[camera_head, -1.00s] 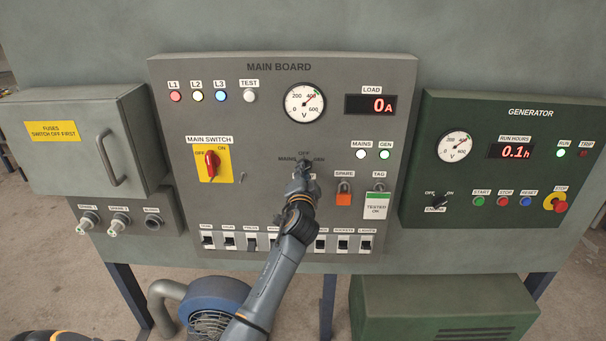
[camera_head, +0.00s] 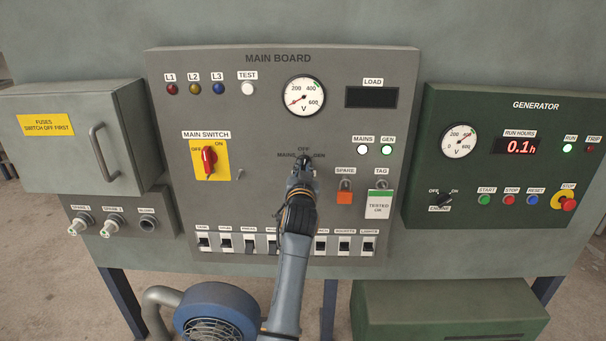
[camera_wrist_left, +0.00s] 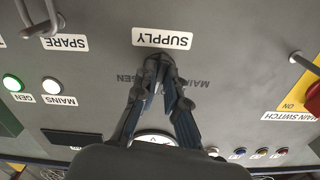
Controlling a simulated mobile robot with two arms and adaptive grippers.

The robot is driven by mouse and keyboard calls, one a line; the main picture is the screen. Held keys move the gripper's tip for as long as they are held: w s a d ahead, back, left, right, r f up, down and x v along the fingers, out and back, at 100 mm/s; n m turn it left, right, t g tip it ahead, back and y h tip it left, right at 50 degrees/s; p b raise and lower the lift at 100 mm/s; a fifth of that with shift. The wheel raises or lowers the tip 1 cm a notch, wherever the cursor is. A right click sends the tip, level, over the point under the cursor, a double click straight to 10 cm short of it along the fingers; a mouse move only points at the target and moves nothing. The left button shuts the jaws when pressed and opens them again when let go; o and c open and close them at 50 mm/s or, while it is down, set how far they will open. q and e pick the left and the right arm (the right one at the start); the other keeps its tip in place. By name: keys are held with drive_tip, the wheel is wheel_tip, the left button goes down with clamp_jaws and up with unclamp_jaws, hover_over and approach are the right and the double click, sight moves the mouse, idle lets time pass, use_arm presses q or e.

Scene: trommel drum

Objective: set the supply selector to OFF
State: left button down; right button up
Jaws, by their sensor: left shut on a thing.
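The supply selector (camera_head: 304,158) is a small dark knob on the main board, with MAINS, OFF and GEN printed around it. It looks roughly upright, towards OFF, though my gripper hides most of it. My left gripper (camera_head: 303,167) is shut on the selector. In the left wrist view, which is upside down, the fingers (camera_wrist_left: 161,78) close around the selector (camera_wrist_left: 158,62) beside the SUPPLY label (camera_wrist_left: 163,39). The fingers partly cover the printed positions there. My right gripper is not in view.
The red main switch (camera_head: 209,160) is left of my arm, on a yellow plate. A row of breakers (camera_head: 250,244) runs below. The load display (camera_head: 371,97) is dark.

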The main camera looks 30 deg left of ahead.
sight(304, 129)
use_arm(q)
drive_tip(key=shift+n, duration=1.1)
drive_tip(key=shift+b, duration=0.3)
drive_tip(key=c, duration=1.4)
unclamp_jaws()
wheel_tip(304, 129, up, 10)
drive_tip(key=shift+f, duration=0.1)
